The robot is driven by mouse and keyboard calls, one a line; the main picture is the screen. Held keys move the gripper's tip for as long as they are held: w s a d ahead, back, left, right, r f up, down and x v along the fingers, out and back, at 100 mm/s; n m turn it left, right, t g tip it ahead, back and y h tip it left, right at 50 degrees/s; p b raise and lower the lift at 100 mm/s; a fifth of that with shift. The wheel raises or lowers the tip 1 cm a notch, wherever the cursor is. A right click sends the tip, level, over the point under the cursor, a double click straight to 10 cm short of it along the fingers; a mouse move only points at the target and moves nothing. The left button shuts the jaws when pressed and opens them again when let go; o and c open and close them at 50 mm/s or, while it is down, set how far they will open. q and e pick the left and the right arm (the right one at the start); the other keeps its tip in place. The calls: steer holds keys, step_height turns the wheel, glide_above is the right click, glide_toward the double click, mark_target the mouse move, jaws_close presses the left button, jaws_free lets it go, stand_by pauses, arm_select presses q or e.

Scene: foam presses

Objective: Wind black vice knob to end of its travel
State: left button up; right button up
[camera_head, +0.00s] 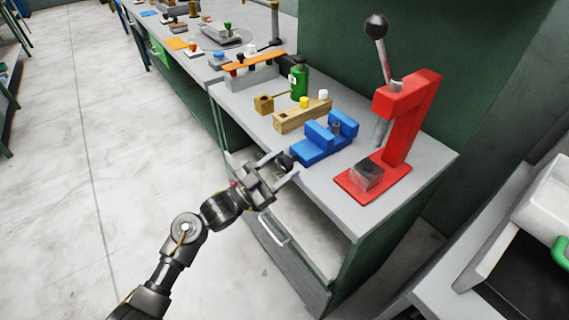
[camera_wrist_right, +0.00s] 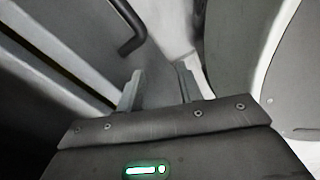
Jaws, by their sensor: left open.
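A blue vice (camera_head: 318,146) stands on the grey bench, with two raised jaw blocks and a gap between them. Its black knob (camera_head: 286,161) is at the vice's left end, facing my left arm. My left gripper (camera_head: 283,166) is open at the knob, with a finger to either side of it. I cannot tell whether the fingers touch it. In the right wrist view, my right gripper (camera_wrist_right: 160,88) has its two fingers apart and nothing between them. The vice does not show there.
A red press (camera_head: 409,120) with a black-knobbed lever stands right of the vice. A wooden block (camera_head: 302,116) and a green bottle (camera_head: 300,80) stand behind it. An open drawer (camera_head: 300,235) juts out below the bench edge, near my left arm.

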arm_select(q)
steer(key=shift+w+d+r, duration=0.2)
steer(key=shift+w+d, duration=0.1)
steer(key=shift+d, duration=0.1)
arm_select(e)
steer(key=shift+w+a+r, duration=0.1)
steer(key=shift+w+a, duration=0.3)
steer(key=shift+w, duration=0.35)
arm_select(q)
steer(key=c, duration=0.7)
steer(key=n+t+p, duration=0.1)
steer(key=n, duration=0.1)
steer(key=n+t+y+p, duration=0.1)
steer(key=n+p, duration=0.1)
steer(key=n+y+p, duration=0.1)
steer(key=n+p, duration=0.1)
steer(key=shift+r+n+t, duration=0.3)
steer(key=shift+n+t, duration=0.1)
steer(key=shift+f+n+t+y+p, duration=0.3)
steer(key=shift+n+p, duration=0.3)
steer(key=shift+n, duration=0.2)
arm_select(e)
steer(key=s+a+r, duration=0.3)
steer(key=r, duration=0.2)
steer(key=shift+y, duration=0.3)
steer(key=shift+a, duration=0.1)
